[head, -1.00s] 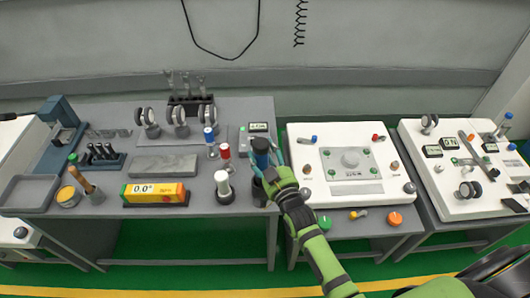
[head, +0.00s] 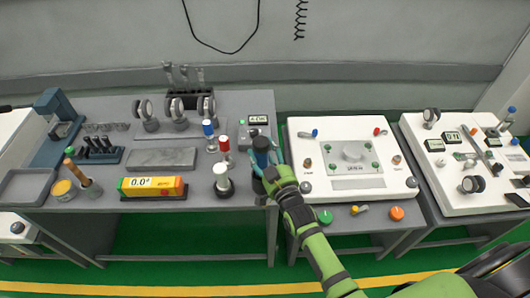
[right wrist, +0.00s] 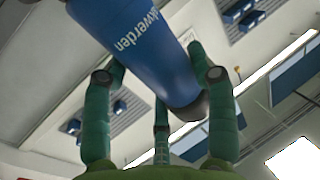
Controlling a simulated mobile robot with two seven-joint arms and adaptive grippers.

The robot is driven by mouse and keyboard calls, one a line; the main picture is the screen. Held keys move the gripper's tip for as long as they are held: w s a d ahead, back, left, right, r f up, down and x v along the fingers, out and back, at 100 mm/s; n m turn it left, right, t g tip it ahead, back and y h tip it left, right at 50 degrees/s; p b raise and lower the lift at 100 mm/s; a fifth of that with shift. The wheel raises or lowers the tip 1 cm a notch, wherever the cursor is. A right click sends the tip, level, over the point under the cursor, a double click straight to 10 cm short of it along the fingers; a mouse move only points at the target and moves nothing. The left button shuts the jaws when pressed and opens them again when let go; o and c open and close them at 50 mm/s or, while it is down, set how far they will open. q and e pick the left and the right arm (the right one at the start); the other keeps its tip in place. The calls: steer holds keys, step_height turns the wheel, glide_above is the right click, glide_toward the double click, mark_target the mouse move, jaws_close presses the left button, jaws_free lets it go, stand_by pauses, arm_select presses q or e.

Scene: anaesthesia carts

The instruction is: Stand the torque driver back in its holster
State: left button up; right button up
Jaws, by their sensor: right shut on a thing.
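My right gripper (head: 274,170) is at the right front edge of the grey cart, with its green fingers closed around a blue cylindrical body, which I take for the torque driver (head: 262,146). The driver stands roughly upright in the head view. In the right wrist view the blue body (right wrist: 135,35) carries white lettering and has a dark end beside the fingers. A dark cup-like holster (head: 258,186) shows just below the driver, partly hidden by the gripper. I cannot tell whether the driver's lower end is inside it. My left gripper is not in view.
White-topped (head: 222,178), red-topped (head: 225,146) and blue-topped (head: 209,131) tools stand close to the left. A yellow-orange gauge (head: 153,187) lies further left. A small display box (head: 258,120) is behind. A white panel cart (head: 316,180) stands to the right across a gap.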

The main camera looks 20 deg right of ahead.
steer(key=shift+f, duration=0.15)
stand_by(0.3)
steer(key=o, duration=1.4)
steer(key=shift+o, duration=1.4)
steer(key=shift+f, duration=0.2)
steer(key=shift+r, duration=0.1)
